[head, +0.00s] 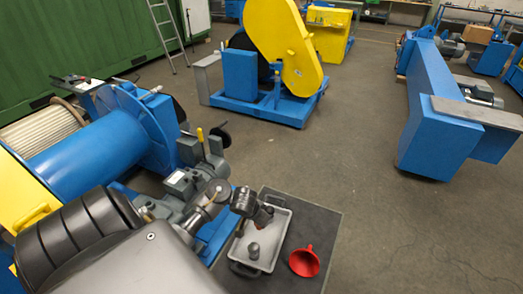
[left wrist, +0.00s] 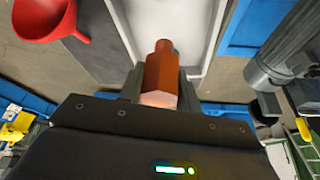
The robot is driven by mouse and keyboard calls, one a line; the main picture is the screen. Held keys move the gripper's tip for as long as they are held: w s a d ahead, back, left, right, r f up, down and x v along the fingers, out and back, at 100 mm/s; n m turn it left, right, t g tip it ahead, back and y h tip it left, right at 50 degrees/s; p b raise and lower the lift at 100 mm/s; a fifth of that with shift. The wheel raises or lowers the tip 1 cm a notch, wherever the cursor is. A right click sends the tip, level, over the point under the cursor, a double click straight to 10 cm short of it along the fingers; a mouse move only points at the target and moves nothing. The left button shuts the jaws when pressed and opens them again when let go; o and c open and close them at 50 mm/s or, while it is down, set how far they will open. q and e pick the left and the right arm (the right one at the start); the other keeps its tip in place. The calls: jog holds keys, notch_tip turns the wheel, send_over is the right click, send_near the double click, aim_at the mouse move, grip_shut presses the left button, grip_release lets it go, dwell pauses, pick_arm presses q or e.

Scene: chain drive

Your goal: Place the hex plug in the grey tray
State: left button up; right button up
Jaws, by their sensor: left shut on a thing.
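The hex plug (left wrist: 160,75) is an orange-brown hexagonal piece with a narrower round end, seen in the left wrist view. My left gripper (left wrist: 158,85) is shut on it, one finger on each side. In the head view my left gripper (head: 262,212) is small and dark, over the far part of the grey tray (head: 279,259), and a dark red bit of the plug shows there. The tray's pale floor (left wrist: 172,28) lies behind the plug in the left wrist view. I cannot tell the exact height of the plug above the tray. My right gripper is not in view.
A grey cylindrical piece (head: 253,251) stands in the tray. A red funnel (head: 304,262) is on the dark mat to the right of the tray, also in the left wrist view (left wrist: 45,18). The blue machine with its motor (head: 185,183) is close on the left. Open floor lies right.

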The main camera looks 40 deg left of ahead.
aim_at(260, 229)
pick_arm(q)
notch_tip(260, 229, down, 6)
jog(key=b, duration=0.4)
jog(key=shift+f, duration=0.35)
notch_tip(260, 229, down, 3)
jog(key=shift+r+b, duration=0.2)
jog(key=shift+b, duration=0.7)
jog(key=shift+w+f, duration=0.1)
jog(key=shift+f, duration=0.25)
jog(key=shift+f, duration=0.15)
jog(key=o, duration=0.9)
jog(key=shift+o, duration=0.2)
